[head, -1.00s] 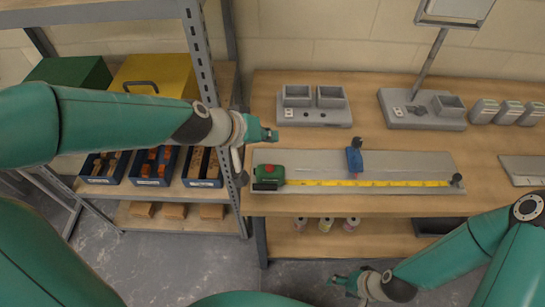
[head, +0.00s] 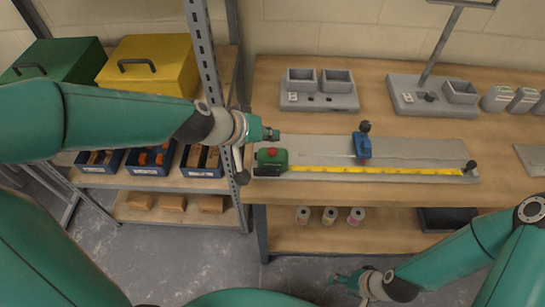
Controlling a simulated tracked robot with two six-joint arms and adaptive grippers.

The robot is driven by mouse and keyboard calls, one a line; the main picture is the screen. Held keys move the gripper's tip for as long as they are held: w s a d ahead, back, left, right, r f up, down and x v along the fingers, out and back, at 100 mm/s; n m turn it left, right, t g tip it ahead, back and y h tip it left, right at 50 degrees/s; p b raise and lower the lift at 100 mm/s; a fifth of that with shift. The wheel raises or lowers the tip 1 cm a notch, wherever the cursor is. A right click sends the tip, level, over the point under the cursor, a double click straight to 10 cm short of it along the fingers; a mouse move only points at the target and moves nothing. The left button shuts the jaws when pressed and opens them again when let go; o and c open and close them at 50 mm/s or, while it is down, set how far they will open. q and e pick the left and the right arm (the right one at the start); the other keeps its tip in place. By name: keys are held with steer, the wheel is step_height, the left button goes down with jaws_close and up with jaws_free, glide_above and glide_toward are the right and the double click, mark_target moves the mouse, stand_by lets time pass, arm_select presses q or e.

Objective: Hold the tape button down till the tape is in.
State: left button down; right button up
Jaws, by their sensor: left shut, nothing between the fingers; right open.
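The green tape measure (head: 267,165) sits at the left end of a grey board (head: 410,148) on the bench. Its red button (head: 272,152) is on top. A blue slider or clamp (head: 362,146) stands on the board behind the tape. My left gripper (head: 272,134) is shut and empty, just behind the button in the picture and apart from it. My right gripper (head: 338,279) is open and empty, low in front of the bench.
Two grey bases with tubs (head: 320,100) (head: 432,98) stand behind the board. A steel shelf post (head: 205,60) rises close to my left arm. The shelf holds a yellow box (head: 150,70), a green box (head: 60,65) and blue bins (head: 150,160).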

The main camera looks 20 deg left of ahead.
mark_target(270, 151)
arm_select(q)
steer(key=shift+f+b, duration=0.7)
steer(key=shift+f, duration=0.4)
arm_select(e)
steer(key=shift+f, duration=1.2)
arm_select(q)
steer(key=shift+f+b, duration=0.35)
steer(key=shift+b, duration=0.05)
arm_select(e)
steer(key=shift+f, duration=0.4)
arm_select(q)
steer(key=shift+f+b, duration=0.4)
steer(key=shift+b, duration=0.05)
arm_select(e)
steer(key=shift+f, duration=0.4)
arm_select(q)
steer(key=shift+r, duration=0.15)
arm_select(e)
steer(key=shift+r, duration=0.15)
arm_select(q)
steer(key=shift+r+p, duration=0.75)
steer(key=shift+p, duration=0.05)
arm_select(e)
steer(key=shift+r, duration=0.65)
